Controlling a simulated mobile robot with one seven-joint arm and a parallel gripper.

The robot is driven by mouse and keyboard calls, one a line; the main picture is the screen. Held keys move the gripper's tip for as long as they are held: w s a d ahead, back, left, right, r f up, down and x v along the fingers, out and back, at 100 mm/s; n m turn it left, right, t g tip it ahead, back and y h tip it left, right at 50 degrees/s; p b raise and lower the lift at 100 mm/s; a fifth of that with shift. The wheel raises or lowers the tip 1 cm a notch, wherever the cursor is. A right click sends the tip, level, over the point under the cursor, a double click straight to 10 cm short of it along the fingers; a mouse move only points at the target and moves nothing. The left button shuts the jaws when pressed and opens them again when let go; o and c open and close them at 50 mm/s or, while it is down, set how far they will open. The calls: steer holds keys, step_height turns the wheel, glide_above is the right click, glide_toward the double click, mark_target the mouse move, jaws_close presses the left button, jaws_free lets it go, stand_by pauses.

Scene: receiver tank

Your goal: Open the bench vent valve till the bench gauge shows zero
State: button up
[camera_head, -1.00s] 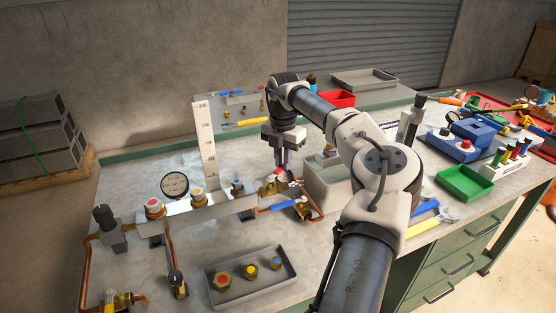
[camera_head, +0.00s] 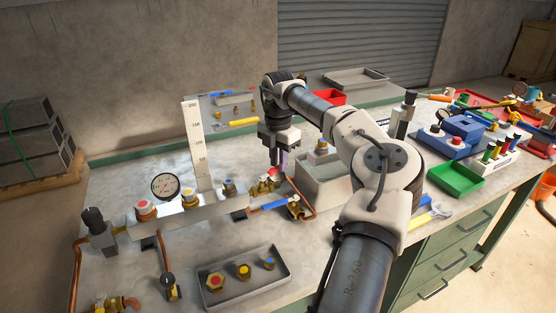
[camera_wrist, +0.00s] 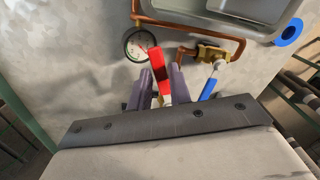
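My gripper (camera_head: 278,158) points down over the bench at the right end of the pipe manifold. In the wrist view its two fingers (camera_wrist: 161,80) stand either side of a red valve lever (camera_wrist: 157,64), with a small gap visible on the right. The red lever also shows below the fingers in the head view (camera_head: 273,174). A round gauge (camera_wrist: 137,45) sits just left of the lever in the wrist view; its reading is too small to tell. A white-faced gauge (camera_head: 165,186) stands on the manifold; its reading is also unclear. Which gauge is the bench gauge is not clear.
A blue-handled valve (camera_head: 270,204) lies close to the red lever, with copper pipe (camera_head: 304,190) around it. A grey tray (camera_head: 246,280) with several fittings lies in front. A white scale plate (camera_head: 195,145) stands upright behind the manifold.

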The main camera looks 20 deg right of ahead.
steer(key=o, duration=0.3)
step_height(320, 180, up, 14)
steer(key=shift+f+b, duration=0.1)
steer(key=shift+b, duration=0.65)
steer(key=shift+f, duration=0.1)
stand_by(2.0)
steer(key=t+h+b, duration=0.2)
steer(key=h, duration=0.2)
glide_above(271, 171)
steer(key=s+a, duration=0.2)
steer(key=a, duration=0.1)
steer(key=f, duration=0.1)
steer(key=p+x, duration=0.1)
steer(key=x, duration=0.3)
steer(key=p+x, duration=0.1)
steer(key=x, duration=0.4)
steer(key=p+x, duration=0.1)
steer(key=x, duration=0.3)
steer(key=shift+w+d+f, duration=0.1)
steer(key=shift+w+f, duration=0.2)
steer(key=shift+w, duration=0.05)
